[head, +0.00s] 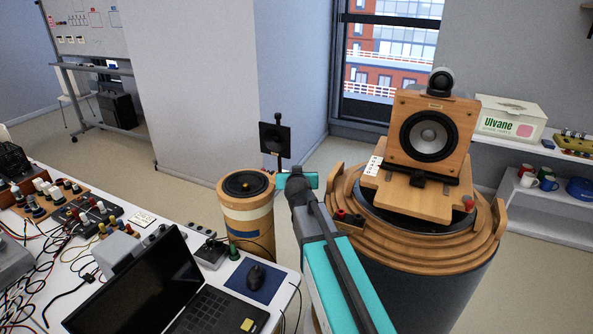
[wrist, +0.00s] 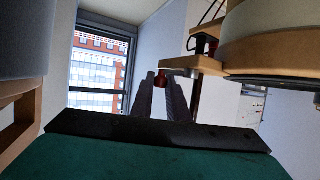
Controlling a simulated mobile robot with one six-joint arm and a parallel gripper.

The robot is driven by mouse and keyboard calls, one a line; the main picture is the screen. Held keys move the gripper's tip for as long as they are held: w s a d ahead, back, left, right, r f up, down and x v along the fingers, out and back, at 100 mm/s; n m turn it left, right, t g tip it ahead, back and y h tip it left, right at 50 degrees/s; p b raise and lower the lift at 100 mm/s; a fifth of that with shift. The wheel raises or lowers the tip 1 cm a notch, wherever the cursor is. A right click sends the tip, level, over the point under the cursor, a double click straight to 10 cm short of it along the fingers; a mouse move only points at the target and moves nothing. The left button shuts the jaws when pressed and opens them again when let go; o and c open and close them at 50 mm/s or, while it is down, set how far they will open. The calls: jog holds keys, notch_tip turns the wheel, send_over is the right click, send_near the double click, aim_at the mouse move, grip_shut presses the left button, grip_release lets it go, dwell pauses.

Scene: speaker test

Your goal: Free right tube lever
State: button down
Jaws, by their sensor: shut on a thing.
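The upright tube (head: 247,222), wooden with a cream band and a black disc on its top, stands left of my arm in the head view. My gripper (wrist: 162,78) reaches toward its right side; in the head view, the arm end hides most of that spot. In the wrist view, the dark ridged fingers are closed together around a small red knob (wrist: 160,81), which seems to be the lever's end. A wooden bracket (wrist: 207,65) sits beside the knob, under the pale round body at upper right. The rest of the lever is hidden.
A speaker (head: 430,132) stands on a wooden stepped turntable (head: 425,258) close to the right of my arm. A black square plate on a post (head: 274,138) rises behind the tube. The desk (head: 225,296) with a laptop, mouse and cables is at left.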

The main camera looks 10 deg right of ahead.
jog(key=shift+w+r+n+y+p, duration=0.2)
jog(key=shift+n+y+p, duration=0.35)
jog(key=shift+p, duration=0.6)
jog(key=shift+a+f+y, duration=0.1)
jog(key=shift+f+y, duration=0.1)
jog(key=shift+y, duration=0.05)
jog(key=c, duration=1.7)
grip_release()
jog(key=shift+s, duration=0.15)
jog(key=b+v, duration=0.4)
jog(key=v, duration=0.3)
jog(key=shift+s+r, duration=0.1)
jog(key=shift+s, duration=0.3)
jog(key=b, duration=0.5)
jog(key=shift+s+r, duration=0.2)
jog(key=b+v, duration=0.2)
jog(key=b, duration=0.7)
jog(key=shift+s+f, duration=0.1)
jog(key=shift+f, duration=0.05)
